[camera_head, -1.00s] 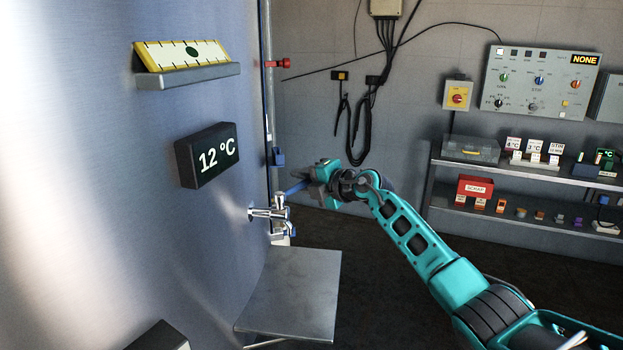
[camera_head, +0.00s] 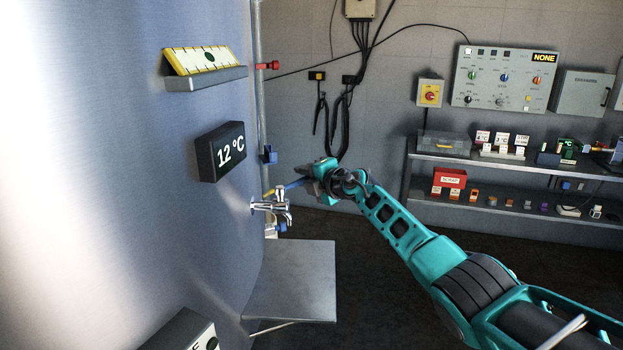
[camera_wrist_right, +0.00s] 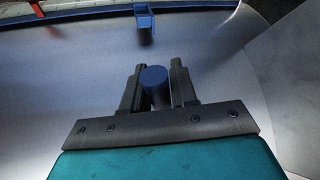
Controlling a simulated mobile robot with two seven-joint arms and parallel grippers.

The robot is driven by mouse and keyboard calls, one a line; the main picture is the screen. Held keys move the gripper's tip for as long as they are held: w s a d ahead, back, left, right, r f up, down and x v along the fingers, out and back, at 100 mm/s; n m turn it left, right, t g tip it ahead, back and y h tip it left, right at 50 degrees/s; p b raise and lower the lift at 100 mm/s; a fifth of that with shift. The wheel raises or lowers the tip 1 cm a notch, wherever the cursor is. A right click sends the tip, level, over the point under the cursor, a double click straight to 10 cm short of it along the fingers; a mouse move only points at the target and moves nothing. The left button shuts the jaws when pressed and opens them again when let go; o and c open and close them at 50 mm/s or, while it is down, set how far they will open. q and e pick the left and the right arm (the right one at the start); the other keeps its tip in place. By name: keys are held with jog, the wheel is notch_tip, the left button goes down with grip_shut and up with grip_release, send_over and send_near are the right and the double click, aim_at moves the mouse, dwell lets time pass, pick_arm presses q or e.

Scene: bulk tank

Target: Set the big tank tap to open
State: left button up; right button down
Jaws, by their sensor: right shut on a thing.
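The chrome tap (camera_head: 272,206) sticks out of the side of the big steel tank (camera_head: 120,150), above a metal shelf. Its blue lever (camera_head: 293,185) points right, away from the tank, and tilts slightly up. My right gripper (camera_head: 310,177) is at the outer end of the lever and shut on it. In the right wrist view the lever's round blue end (camera_wrist_right: 155,77) sits between the two dark fingers of the right gripper (camera_wrist_right: 158,90). My left gripper is not in view.
A flat metal shelf (camera_head: 295,285) juts out below the tap. A 12 °C display (camera_head: 220,150) and a ledge with a yellow gauge (camera_head: 207,85) are on the tank. A blue part (camera_head: 269,155) and a red one (camera_head: 268,65) sit on the pipe above.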

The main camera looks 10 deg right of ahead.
dwell(0.6)
jog(key=c, duration=1)
grip_release()
jog(key=shift+o, duration=0.2)
jog(key=shift+s+d, duration=0.1)
jog(key=p+v, duration=0.1)
jog(key=p, duration=0.1)
jog(key=p+v, duration=0.1)
jog(key=p, duration=0.1)
jog(key=shift+s+r, duration=0.2)
jog(key=shift+r, duration=0.2)
jog(key=v, duration=1)
jog(key=shift+s+f, duration=0.2)
jog(key=shift+f, duration=0.05)
